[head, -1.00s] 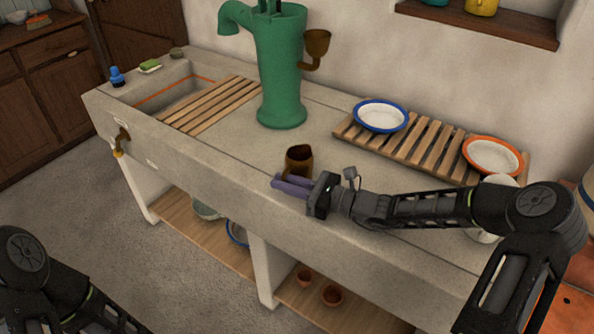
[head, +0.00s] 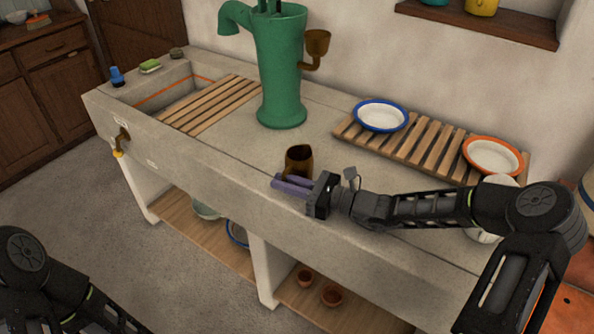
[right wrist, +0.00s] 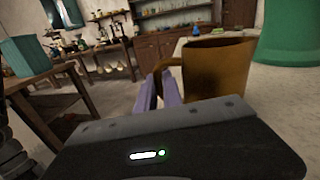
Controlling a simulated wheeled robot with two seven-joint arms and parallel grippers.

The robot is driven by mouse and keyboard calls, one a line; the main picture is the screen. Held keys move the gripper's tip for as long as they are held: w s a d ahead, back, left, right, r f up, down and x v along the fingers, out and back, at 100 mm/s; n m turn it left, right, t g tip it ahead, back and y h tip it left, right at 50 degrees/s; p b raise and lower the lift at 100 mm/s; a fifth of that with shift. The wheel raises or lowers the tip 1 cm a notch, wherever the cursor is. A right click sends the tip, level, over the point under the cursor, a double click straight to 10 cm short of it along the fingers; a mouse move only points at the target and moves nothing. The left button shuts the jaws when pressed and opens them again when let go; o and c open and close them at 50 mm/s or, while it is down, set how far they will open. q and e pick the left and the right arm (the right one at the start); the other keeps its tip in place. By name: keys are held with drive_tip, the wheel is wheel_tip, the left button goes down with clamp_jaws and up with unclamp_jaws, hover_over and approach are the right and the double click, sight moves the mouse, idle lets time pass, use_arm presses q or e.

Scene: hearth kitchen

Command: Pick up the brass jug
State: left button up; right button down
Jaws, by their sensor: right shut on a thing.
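The brass jug (head: 299,160), brown and open-topped, is over the front part of the stone sink counter, right of the green pump. In the right wrist view the jug (right wrist: 218,75) stands upright just beyond the fingers, its handle (right wrist: 172,68) on the left side. My right gripper (head: 282,184) reaches in from the right with purple fingers shut on the jug's handle; in the right wrist view the fingers (right wrist: 160,90) meet at the handle. The jug's base is hidden by the gripper, so I cannot tell whether it touches the counter. My left gripper is out of view.
A green pump (head: 281,75) stands behind the jug. A slatted rack (head: 430,145) at right carries a blue-rimmed bowl (head: 381,115) and an orange-rimmed bowl (head: 492,155). Another slatted board (head: 212,103) lies by the basin. The counter left of the jug is clear.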

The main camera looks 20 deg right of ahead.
drive_tip(key=shift+r, duration=0.15)
idle(0.4)
drive_tip(key=shift+r+p, duration=0.3)
drive_tip(key=shift+r, duration=4.55)
